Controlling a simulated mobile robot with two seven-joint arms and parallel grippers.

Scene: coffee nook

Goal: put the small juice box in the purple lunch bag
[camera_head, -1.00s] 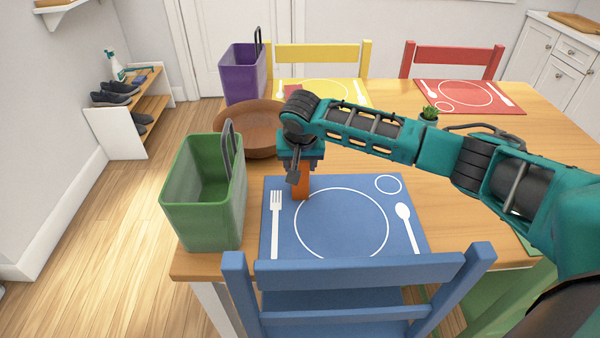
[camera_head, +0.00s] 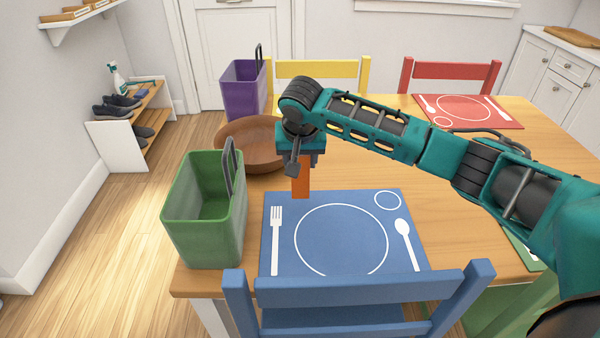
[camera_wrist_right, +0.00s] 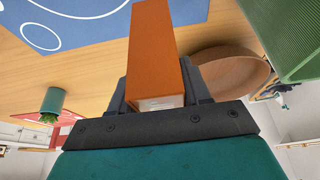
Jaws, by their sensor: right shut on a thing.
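My right gripper (camera_head: 300,168) is shut on an orange juice box (camera_head: 300,184) and holds it upright, over the table near the top left of the blue placemat. In the right wrist view the juice box (camera_wrist_right: 153,50) sticks out from between the fingers (camera_wrist_right: 157,95). The purple lunch bag (camera_head: 242,90) stands at the table's far left corner with its dark handle up. It looks open at the top; its inside is mostly hidden. My left gripper is not in view.
A green bag (camera_head: 205,225) stands at the near left edge. A brown wooden bowl (camera_head: 240,150) sits between the green and purple bags. The blue placemat (camera_head: 375,262) lies in front, behind a blue chair (camera_head: 360,287). A plant (camera_wrist_right: 50,105) shows in the right wrist view.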

